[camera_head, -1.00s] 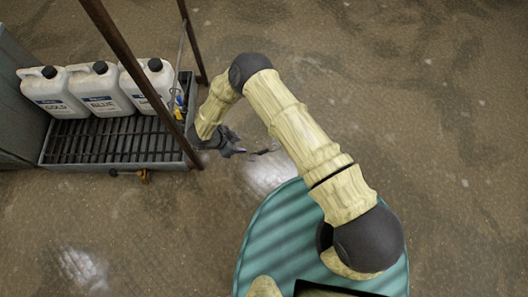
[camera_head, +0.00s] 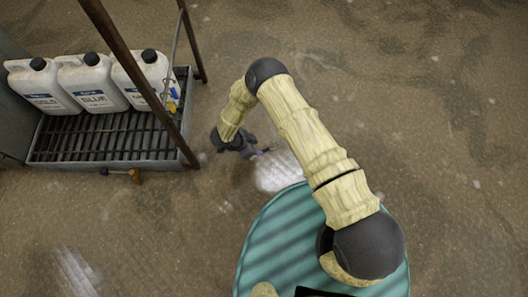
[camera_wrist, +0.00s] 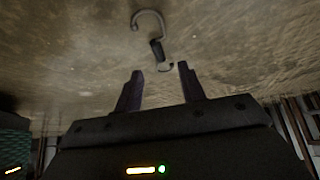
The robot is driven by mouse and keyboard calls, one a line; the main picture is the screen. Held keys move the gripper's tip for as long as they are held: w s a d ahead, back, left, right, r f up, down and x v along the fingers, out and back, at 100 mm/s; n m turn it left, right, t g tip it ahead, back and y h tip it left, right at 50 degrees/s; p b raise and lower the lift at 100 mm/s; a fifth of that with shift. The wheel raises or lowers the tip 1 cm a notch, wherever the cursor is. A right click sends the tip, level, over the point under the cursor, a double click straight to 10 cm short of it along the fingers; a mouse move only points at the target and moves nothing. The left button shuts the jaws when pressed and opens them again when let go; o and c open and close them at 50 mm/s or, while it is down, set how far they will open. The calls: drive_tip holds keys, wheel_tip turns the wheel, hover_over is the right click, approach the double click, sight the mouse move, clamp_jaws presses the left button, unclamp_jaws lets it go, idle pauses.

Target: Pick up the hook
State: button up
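The hook (camera_wrist: 150,24) shows in the wrist view as a grey curved hook with a dark middle and a smaller curl at its lower end. It lies just beyond my gripper (camera_wrist: 160,69), whose two dark fingers are apart with nothing between them. The small lower curl appears near the gap between the fingertips. In the head view my gripper (camera_head: 253,152) is low, right of the grated tray, with a small dark piece at its tip. I cannot tell what supports the hook.
A grated tray (camera_head: 52,158) at the left holds white jugs (camera_head: 91,82). Brown posts (camera_head: 196,52) stand at its right side. A small yellow and blue item (camera_head: 173,97) hangs by the jugs. A wooden-handled thing (camera_head: 133,174) is at the tray's front edge. Open floor lies around my gripper.

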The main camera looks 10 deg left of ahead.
sight(263, 150)
drive_tip(key=b+x, duration=0.4)
drive_tip(key=shift+s+f, duration=0.1)
drive_tip(key=shift+f, duration=0.35)
drive_tip(key=shift+d+f+b, duration=0.1)
drive_tip(key=shift+f+b, duration=0.05)
drive_tip(key=shift+b, duration=0.2)
clamp_jaws()
